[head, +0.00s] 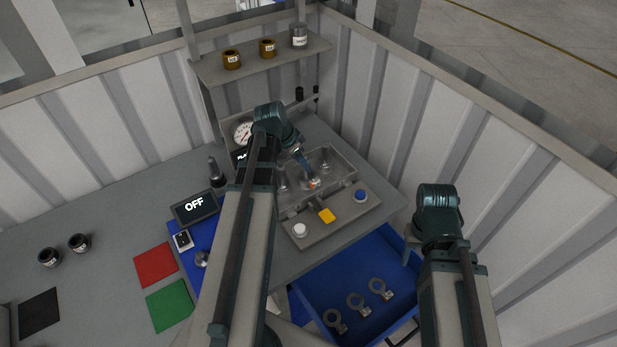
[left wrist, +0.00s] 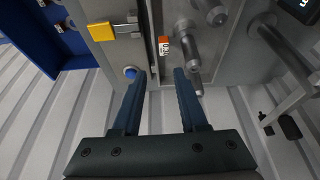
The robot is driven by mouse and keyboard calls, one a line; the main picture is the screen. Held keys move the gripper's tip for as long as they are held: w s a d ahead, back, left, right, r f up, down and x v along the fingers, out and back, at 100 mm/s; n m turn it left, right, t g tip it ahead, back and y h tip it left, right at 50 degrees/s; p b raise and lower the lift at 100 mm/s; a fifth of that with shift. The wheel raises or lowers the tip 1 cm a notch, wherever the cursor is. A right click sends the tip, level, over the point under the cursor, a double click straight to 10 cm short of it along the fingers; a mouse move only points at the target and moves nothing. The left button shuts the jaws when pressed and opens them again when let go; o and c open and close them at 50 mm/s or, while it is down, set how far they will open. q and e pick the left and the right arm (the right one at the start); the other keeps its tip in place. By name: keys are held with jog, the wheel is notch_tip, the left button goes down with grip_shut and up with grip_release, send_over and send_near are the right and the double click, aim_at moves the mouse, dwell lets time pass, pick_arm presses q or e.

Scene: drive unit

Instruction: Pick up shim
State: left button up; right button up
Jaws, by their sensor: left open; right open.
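Several ring-shaped metal pieces with small tags, which look like shims, lie in the open blue drawer; one is the middle ring (head: 357,303). A small orange-tagged piece (left wrist: 164,45) stands by the metal shafts of the drive unit in the left wrist view. I cannot tell whether it is a shim. My left gripper (head: 307,170) is over the drive unit tray, near that tag. In the left wrist view its jaws (left wrist: 157,75) are apart with nothing between them. My right gripper (head: 432,232) is at the drawer's right side, its fingertips mostly hidden.
The grey fixture (head: 335,213) carries a white button, a yellow square and a blue button (head: 361,195). The blue drawer (head: 318,287) is open below it. A shelf (head: 270,61) with jars stands behind. Ribbed walls enclose the back and right. Red and green mats lie left.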

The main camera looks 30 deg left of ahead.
pick_arm(q)
jog(key=b, duration=0.8)
send_over(314, 181)
jog(key=s, duration=0.2)
notch_tip(314, 181, down, 8)
jog(key=shift+a, duration=0.4)
jog(key=b+x, duration=0.5)
jog(key=shift+w+a+f, duration=0.1)
jog(key=shift+w, duration=0.05)
jog(key=shift+c, duration=0.3)
grip_shut()
